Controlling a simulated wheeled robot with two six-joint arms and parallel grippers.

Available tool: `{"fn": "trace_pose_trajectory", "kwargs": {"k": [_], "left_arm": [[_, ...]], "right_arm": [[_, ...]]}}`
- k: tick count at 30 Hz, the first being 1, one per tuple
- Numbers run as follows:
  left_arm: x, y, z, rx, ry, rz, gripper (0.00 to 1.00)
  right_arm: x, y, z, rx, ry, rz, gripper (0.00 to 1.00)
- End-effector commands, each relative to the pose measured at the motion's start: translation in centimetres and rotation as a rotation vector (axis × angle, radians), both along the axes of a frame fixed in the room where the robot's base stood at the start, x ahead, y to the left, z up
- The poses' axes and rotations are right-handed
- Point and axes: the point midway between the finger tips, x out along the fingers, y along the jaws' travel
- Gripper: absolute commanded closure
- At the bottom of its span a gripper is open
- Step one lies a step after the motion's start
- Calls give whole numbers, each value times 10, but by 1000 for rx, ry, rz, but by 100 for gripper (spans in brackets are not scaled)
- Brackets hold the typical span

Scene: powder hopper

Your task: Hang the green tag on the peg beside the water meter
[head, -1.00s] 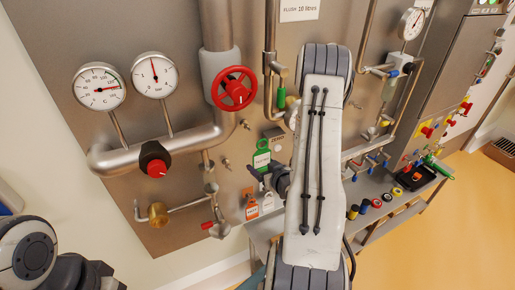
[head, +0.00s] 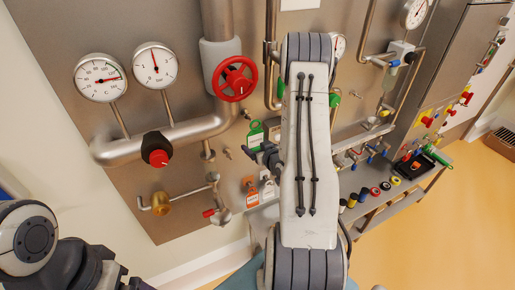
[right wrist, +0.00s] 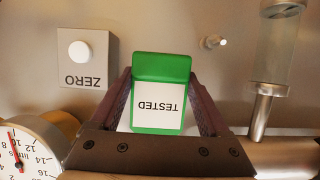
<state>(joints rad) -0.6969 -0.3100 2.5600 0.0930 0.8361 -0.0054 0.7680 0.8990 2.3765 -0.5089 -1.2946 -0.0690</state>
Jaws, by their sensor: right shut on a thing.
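The green tag (head: 255,133), with a white face reading TESTED, is between the fingers of my right gripper (right wrist: 160,105), which is shut on it. In the right wrist view the green tag (right wrist: 160,68) appears upside down, in front of the panel. A bare silver peg (right wrist: 214,42) sticks out beyond it, to the right, apart from it. A dial marked in litres, apparently the water meter (right wrist: 28,148), is cut off at lower left. In the head view my right forearm hides part of the panel. My left gripper (head: 105,272) is at lower left, its fingers unclear.
A ZERO button plate (right wrist: 88,58) is left of the tag. A glass tube on a metal fitting (right wrist: 265,100) stands to the right. Orange-and-white tags (head: 252,195) hang below. A red handwheel (head: 235,78) and pipes project from the panel. A shelf (head: 365,207) holds small coloured rolls.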

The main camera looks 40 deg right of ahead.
Motion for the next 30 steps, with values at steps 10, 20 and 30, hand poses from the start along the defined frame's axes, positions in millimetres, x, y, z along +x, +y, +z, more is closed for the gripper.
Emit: {"fn": "trace_pose_trajectory", "kwargs": {"k": [10, 20, 30], "left_arm": [[0, 0, 4, 0, 0, -1, 0], [0, 0, 0, 0, 0, -1, 0], [0, 0, -10, 0, 0, 2, 0]], "right_arm": [[21, -5, -1, 0, 0, 0, 74], [39, -9, -8, 0, 0, 0, 74], [47, -11, -13, 1, 0, 0, 74]]}}
